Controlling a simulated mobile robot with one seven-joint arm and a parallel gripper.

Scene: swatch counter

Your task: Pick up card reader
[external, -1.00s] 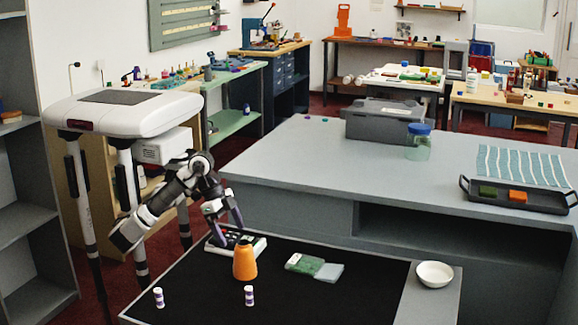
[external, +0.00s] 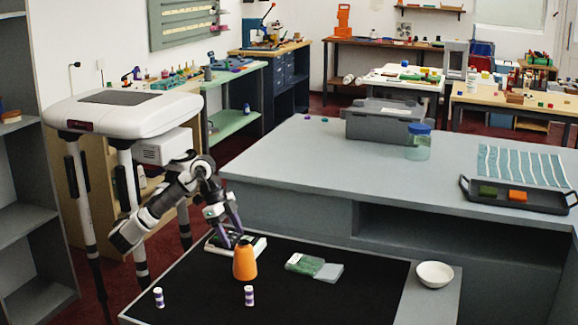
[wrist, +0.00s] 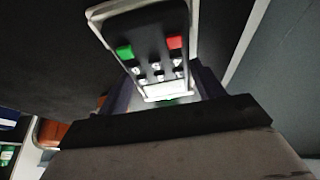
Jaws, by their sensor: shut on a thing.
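The card reader (external: 257,243) has a dark face and pale edges. It sits at the back left of the black mat, partly hidden by the orange bottle and my fingers. In the wrist view the card reader (wrist: 151,42) shows a green key, a red key, several white keys and a lit pale screen. My gripper (external: 231,238) has its purple fingers down at the card reader. In the wrist view my gripper (wrist: 164,92) has a finger on each side of the screen end, shut on the reader. I see no clear lift off the mat.
An orange bottle (external: 244,263) stands directly in front of the reader. Two purple-and-white cylinders (external: 249,295) (external: 158,297) stand near the front. A green-and-grey swatch pair (external: 314,266) lies to the right, and a white bowl (external: 435,274) is beyond it.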

